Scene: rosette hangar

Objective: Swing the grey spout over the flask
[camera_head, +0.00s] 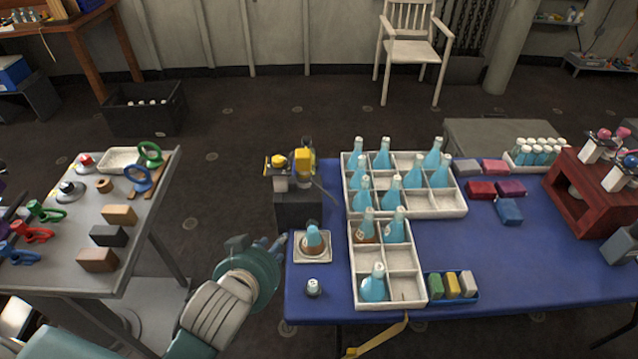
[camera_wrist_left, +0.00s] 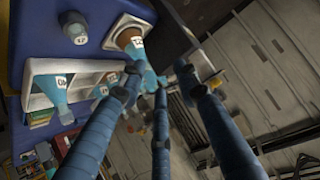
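The flask (camera_head: 312,238) has a blue body and brown liquid and stands on a white square dish (camera_head: 312,256) near the blue table's left edge. A labelled flask, apparently the same one, shows in the left wrist view (camera_wrist_left: 133,42). Behind it a yellow and black dispenser (camera_head: 303,160) stands on a dark block (camera_head: 298,210). My right gripper is not in view.
A white divided crate (camera_head: 445,203) with several blue flasks stands right of the dish. A small capped bottle (camera_head: 313,287) stands in front of the dish. A grey side table (camera_head: 70,270) is at the left, with floor between the tables.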

